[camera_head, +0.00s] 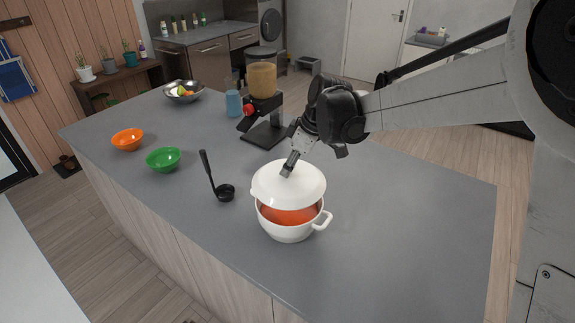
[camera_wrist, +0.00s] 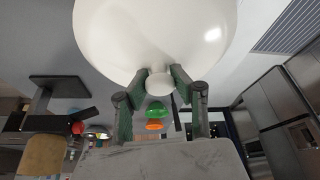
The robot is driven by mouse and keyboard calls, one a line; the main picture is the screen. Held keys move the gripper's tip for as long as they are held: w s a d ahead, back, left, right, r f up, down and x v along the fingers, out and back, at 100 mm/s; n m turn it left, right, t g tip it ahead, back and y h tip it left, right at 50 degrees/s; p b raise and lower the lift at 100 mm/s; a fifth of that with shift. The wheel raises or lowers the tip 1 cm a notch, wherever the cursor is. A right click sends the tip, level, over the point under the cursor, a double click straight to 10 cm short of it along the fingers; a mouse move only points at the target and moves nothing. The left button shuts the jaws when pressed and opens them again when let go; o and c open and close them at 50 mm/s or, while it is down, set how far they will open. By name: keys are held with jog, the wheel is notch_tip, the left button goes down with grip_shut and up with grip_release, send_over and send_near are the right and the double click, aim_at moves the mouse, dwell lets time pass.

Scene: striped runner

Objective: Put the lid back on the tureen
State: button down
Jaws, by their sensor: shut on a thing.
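The white tureen (camera_head: 290,229) stands on the grey counter, its red-orange contents showing at the front. The white lid (camera_head: 287,190) is above the tureen's back part, tilted, with the front of the opening uncovered. Whether the lid touches the rim I cannot tell. My gripper (camera_head: 288,168) is over the lid and shut on its knob. In the wrist view the two fingers close on the round white knob (camera_wrist: 160,84), and the lid (camera_wrist: 150,35) fills the top of the picture.
A black ladle (camera_head: 222,190) lies left of the tureen. Green (camera_head: 163,159) and orange (camera_head: 128,139) bowls are further left. A dispenser (camera_head: 263,100), a blue cup (camera_head: 233,104) and a metal fruit bowl (camera_head: 184,91) stand behind. The counter right of the tureen is clear.

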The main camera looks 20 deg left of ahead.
aim_at(292, 173)
jog(key=shift+d+f, duration=0.15)
jog(key=shift+f, duration=0.25)
jog(key=shift+f+b, duration=0.85)
jog(key=shift+f, duration=0.85)
jog(key=shift+f+b, duration=0.9)
jog(key=shift+f, duration=0.15)
jog(key=shift+f+b, duration=0.2)
jog(key=shift+b, duration=0.75)
dwell(0.3)
dwell(0.4)
jog(key=c, duration=0.9)
grip_release()
jog(key=shift+c, duration=0.2)
jog(key=shift+r, duration=0.15)
